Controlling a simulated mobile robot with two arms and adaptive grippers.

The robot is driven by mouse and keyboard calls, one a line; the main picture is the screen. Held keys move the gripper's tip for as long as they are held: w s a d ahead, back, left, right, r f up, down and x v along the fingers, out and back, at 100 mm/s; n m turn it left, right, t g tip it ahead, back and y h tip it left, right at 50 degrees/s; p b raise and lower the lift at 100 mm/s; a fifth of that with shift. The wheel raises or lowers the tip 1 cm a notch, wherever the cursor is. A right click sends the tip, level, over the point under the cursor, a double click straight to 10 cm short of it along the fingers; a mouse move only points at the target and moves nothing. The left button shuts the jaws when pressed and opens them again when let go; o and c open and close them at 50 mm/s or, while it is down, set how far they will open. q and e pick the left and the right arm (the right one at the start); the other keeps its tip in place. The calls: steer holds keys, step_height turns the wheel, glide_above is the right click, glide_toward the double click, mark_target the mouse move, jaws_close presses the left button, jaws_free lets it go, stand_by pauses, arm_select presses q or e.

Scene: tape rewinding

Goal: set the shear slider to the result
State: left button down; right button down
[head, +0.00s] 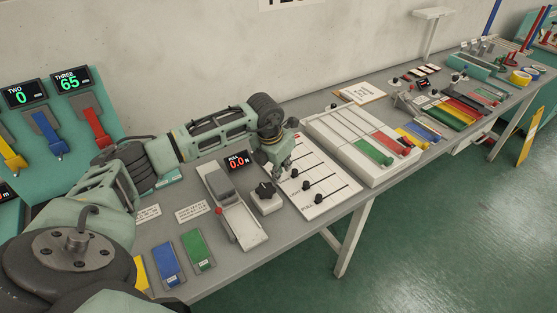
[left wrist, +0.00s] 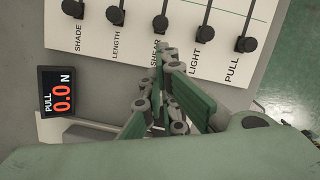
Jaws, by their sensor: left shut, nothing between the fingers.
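A white slider panel (left wrist: 140,60) shows in the left wrist view with black knobs on slots labelled SHADE, LENGTH, SHEAR, LIGHT and PULL. The shear knob (left wrist: 160,22) is third from the left. My left gripper (left wrist: 168,52) is shut and empty, its fingertips just below the shear knob and over its label; I cannot tell whether they touch the knob. In the head view the panel (head: 338,193) lies on the bench, and my left gripper (head: 283,170) points down at its left part, hiding some knobs. My right gripper is not in view.
A red-lit PULL display (head: 238,161) reads 0.0 N, beside a black-knobbed box (head: 266,197) and a grey-white device (head: 232,205). A white tray (head: 352,142) with coloured strips stands behind the panel. Displays TWO (head: 23,95) and THREE (head: 72,80) read 0 and 65.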

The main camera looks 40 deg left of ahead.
mark_target(295, 179)
arm_select(q)
steer(key=shift+p+x, duration=0.35)
steer(key=shift+x, duration=1.7)
steer(key=w+b, duration=0.1)
steer(key=w+d+b, duration=0.1)
steer(key=w+b, duration=0.1)
steer(key=shift+w+d+f, duration=0.1)
steer(key=shift+d+f, duration=0.05)
steer(key=shift+d, duration=0.05)
steer(key=shift+w+d, duration=0.1)
steer(key=shift+w, duration=0.25)
steer(key=shift+s, duration=0.15)
steer(key=shift+r, duration=0.3)
